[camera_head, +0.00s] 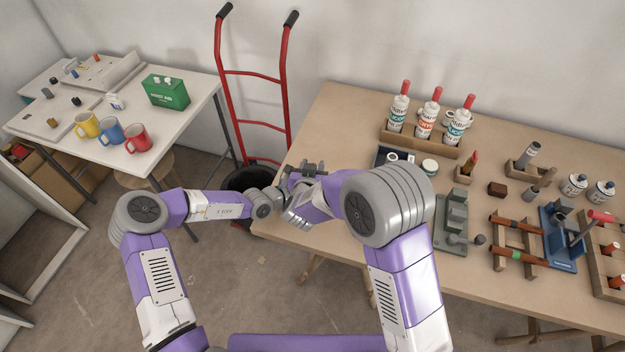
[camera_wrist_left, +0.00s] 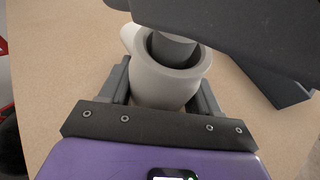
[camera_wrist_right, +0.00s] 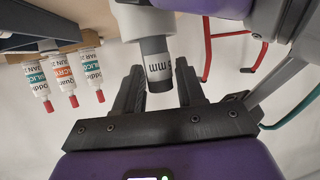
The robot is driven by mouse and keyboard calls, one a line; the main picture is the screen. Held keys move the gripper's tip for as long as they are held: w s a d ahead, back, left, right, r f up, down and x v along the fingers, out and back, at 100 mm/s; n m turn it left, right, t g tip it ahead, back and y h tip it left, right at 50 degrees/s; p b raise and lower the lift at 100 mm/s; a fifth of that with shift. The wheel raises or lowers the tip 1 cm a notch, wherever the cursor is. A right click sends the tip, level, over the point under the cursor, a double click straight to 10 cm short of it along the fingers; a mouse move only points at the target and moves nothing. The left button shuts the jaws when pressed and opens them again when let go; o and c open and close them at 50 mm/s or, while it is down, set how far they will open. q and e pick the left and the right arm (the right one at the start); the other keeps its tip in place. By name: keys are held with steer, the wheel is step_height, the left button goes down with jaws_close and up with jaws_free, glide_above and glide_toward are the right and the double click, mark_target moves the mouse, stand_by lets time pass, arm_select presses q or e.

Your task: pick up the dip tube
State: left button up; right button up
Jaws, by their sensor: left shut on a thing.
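In the left wrist view my left gripper (camera_wrist_left: 163,98) is shut on a pale round holder (camera_wrist_left: 163,92) with an open rim. A dark grey cylinder (camera_wrist_left: 176,45), which may be the dip tube, stands in its mouth. In the right wrist view the dark cylinder (camera_wrist_right: 157,72), with a white lettered band, sticks out from a pale body. It lies between the fingers of my right gripper (camera_wrist_right: 158,90), which are open, with a gap on the right side. In the head view both grippers meet near the table's left edge, where the arms partly hide them.
The wooden table (camera_head: 330,110) holds a cartridge rack (camera_head: 415,140), a grey clamp fixture (camera_head: 455,222) and a blue stand (camera_head: 560,240). A red hand truck (camera_head: 255,75) stands behind, left of it. A white table (camera_head: 200,100) with mugs is farther left.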

jaws_close()
stand_by(0.3)
step_height(320, 180, up, 18)
stand_by(0.4)
arm_select(q)
steer(key=o, duration=1.2)
